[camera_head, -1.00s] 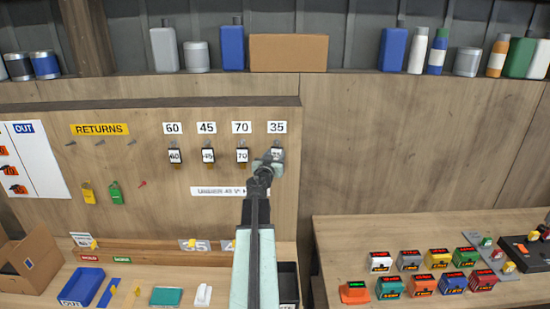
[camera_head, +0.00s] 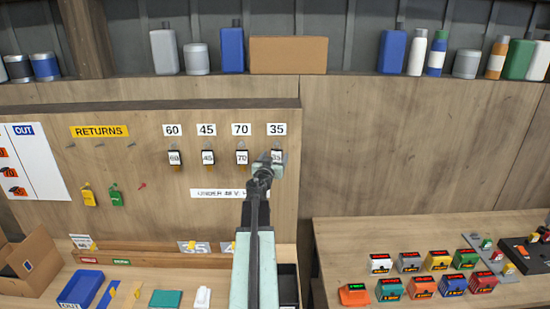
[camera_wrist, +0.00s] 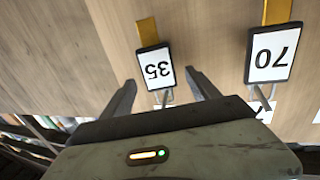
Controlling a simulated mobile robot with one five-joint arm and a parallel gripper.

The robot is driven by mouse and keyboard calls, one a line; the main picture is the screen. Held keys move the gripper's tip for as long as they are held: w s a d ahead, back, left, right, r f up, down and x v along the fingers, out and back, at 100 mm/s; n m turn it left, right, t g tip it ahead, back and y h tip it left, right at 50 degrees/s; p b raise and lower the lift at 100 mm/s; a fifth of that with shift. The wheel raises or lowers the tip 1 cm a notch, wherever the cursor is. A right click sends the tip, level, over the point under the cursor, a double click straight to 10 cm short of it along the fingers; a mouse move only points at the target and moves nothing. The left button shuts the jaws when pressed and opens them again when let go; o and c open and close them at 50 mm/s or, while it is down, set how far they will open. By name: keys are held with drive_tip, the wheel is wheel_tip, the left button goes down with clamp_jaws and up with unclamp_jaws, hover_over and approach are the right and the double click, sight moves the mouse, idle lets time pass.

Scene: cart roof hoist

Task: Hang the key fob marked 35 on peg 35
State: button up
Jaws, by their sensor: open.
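The key fob marked 35 (camera_head: 277,158) hangs on the board under the label 35 (camera_head: 277,129), partly hidden behind my gripper (camera_head: 272,165). In the wrist view, which is upside down, the fob (camera_wrist: 156,69) is a dark-framed white tag with a yellow strip, hanging from a metal peg (camera_wrist: 160,98). My gripper (camera_wrist: 160,90) is open, with one finger on each side of the fob and its ring end. No contact between the fingers and the fob shows.
The fob marked 70 (camera_wrist: 271,54) hangs close beside it on its own peg. Fobs 45 (camera_head: 208,157) and 60 (camera_head: 175,158) hang farther left. A white sign (camera_head: 217,193) is below. A bench with coloured boxes (camera_head: 420,285) stands at the right.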

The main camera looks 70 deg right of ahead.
drive_tip(key=s+a, duration=0.1)
drive_tip(key=a, duration=0.6)
drive_tip(key=shift+a, duration=0.35)
